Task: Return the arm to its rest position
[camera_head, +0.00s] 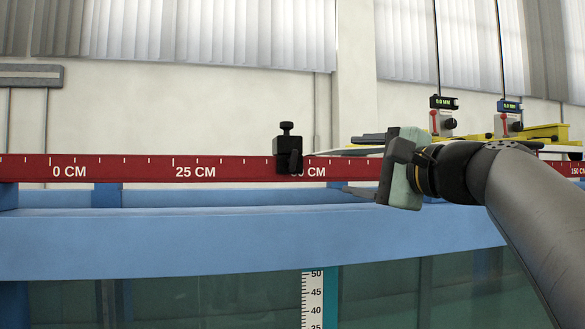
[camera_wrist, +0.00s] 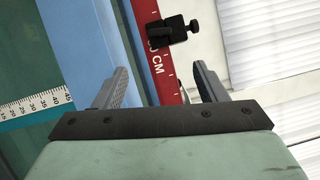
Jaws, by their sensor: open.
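My gripper (camera_head: 352,171) is at the end of my arm, which reaches in from the right in the head view. It points left, in front of the red rail, to the right of a black clamp. In the wrist view my gripper (camera_wrist: 160,88) has its two grey fingers wide apart, with nothing between them but the background. The black clamp (camera_head: 287,150) with a knob on top sits on the red rail near the 50 cm mark, part of which is hidden. The clamp also shows beyond the fingers in the wrist view (camera_wrist: 170,29).
The red scale rail (camera_head: 130,169) runs across the blue flume frame (camera_head: 200,240). A vertical white ruler (camera_head: 313,298) stands at the glass below. Two gauges with green (camera_head: 443,103) and blue (camera_head: 509,106) displays stand behind my arm, near a yellow carriage (camera_head: 545,134). The left side is clear.

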